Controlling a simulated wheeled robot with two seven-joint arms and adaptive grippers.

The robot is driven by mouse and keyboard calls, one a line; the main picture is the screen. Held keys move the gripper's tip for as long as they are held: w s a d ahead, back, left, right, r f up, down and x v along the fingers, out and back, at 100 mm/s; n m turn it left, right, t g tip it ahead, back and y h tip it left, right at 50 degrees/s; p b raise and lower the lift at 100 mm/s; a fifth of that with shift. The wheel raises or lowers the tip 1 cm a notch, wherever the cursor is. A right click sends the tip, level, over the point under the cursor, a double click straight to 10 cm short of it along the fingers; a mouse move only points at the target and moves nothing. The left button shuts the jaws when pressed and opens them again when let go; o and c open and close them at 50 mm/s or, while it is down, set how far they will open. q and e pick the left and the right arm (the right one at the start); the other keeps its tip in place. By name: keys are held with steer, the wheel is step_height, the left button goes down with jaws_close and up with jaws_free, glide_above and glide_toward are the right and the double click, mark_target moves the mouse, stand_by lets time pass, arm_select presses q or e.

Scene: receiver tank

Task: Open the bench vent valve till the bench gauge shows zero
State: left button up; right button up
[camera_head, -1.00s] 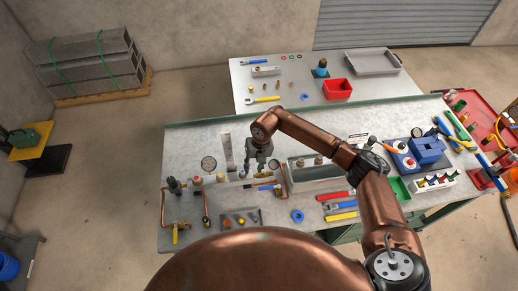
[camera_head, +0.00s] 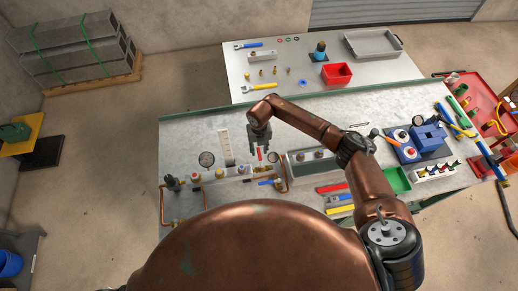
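A pipe assembly with a white manifold (camera_head: 220,175) sits at the left of the near bench. A narrow red part (camera_head: 259,154), perhaps a valve handle, shows just below my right gripper. A blue lever (camera_head: 265,183) lies lower, by the copper pipe. My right gripper (camera_head: 259,151) points down over the assembly's right part, its fingers apart with nothing visibly held. Whether it touches the red part is unclear. My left gripper is out of view.
A second table (camera_head: 290,65) stands behind. My copper body hides the near bench edge.

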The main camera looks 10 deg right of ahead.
steer(key=shift+s+f, duration=0.1)
steer(key=shift+f, duration=0.15)
steer(key=shift+c, duration=0.7)
jaws_close()
